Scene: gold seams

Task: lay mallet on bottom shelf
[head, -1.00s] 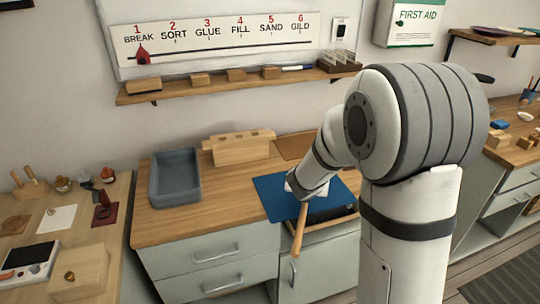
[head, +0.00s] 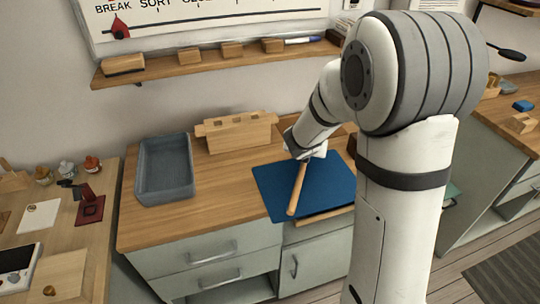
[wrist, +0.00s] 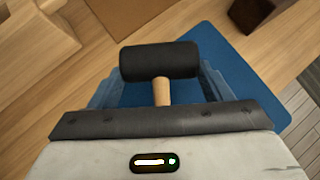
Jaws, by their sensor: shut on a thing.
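The mallet has a dark cylindrical head (wrist: 160,61) and a pale wooden handle (head: 297,190). My gripper (wrist: 161,92) is shut on the handle just below the head, seen in the wrist view. In the head view my gripper (head: 307,153) is over the blue mat (head: 340,180), with the handle slanting down toward the mat's front edge. I cannot tell whether the mallet touches the mat. The mallet's head is hidden there. A dark open space (head: 240,291) shows low under the bench drawers; I cannot tell whether it is the bottom shelf.
A blue-grey tray (head: 165,195) and a notched wooden block (head: 236,132) stand on the bench. Bare bench top (head: 225,190) lies between the tray and the mat. A wall shelf (head: 220,63) holds small blocks. Side tables stand left and right.

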